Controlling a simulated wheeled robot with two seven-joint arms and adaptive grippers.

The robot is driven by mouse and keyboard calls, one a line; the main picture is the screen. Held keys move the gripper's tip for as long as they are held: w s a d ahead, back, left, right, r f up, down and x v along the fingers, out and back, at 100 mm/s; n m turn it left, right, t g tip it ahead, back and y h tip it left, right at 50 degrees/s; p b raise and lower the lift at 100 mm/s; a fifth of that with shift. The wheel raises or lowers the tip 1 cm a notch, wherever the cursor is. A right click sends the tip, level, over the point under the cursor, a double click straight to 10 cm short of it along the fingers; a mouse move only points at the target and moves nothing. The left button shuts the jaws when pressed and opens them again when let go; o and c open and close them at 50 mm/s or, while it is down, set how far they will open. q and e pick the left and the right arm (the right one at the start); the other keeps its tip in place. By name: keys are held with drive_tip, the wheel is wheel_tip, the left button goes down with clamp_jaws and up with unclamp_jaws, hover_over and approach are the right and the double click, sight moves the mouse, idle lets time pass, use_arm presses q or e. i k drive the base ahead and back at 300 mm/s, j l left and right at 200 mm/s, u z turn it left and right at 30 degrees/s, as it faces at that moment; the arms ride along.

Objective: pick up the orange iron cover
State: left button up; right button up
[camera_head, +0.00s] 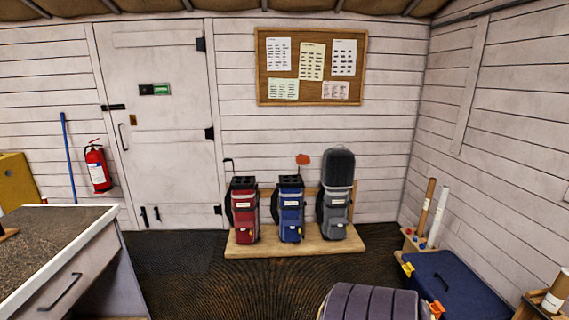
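A small orange iron cover (303,159) shows above the blue golf bag (291,212), at the top of what looks like a club standing in that bag. It is small in the camera_head view and its exact fit on the club is hard to tell. Neither my left nor my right gripper is in view.
A red bag (244,213) and a grey hooded bag (335,215) flank the blue one on a wooden stand (270,247). A counter (92,212) stands at left. A dark padded object (368,303) and a blue chest (455,287) are at front right. Dark floor (215,285) lies open between.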

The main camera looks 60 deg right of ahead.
sight(301, 160)
drive_tip(key=z, duration=2.25)
